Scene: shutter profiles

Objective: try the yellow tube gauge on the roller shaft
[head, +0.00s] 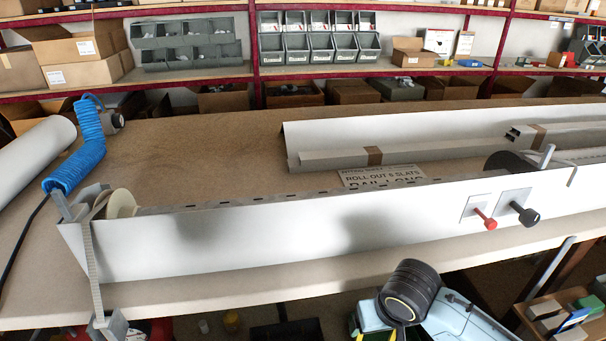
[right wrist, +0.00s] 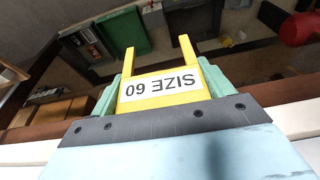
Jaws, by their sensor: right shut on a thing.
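The yellow tube gauge (right wrist: 160,90) is a two-pronged fork with a "SIZE 60" label, upside down in the right wrist view. My right gripper (right wrist: 163,84) is shut on it, with a pale green finger on each side and the prongs pointing away. In the head view my right wrist is at the bottom edge, in front of the bench, with small yellow bits beside it. The roller shaft is not clearly seen; a dark round part (head: 510,162) behind the right of the long white box (head: 300,235) may belong to it. My left gripper is not in view.
A red knob (head: 485,218) and a black knob (head: 525,213) stick out of the box front. A cream disc (head: 122,204) is at its left end. White profiles (head: 380,135) lie behind. A blue coiled hose (head: 85,150) stands left.

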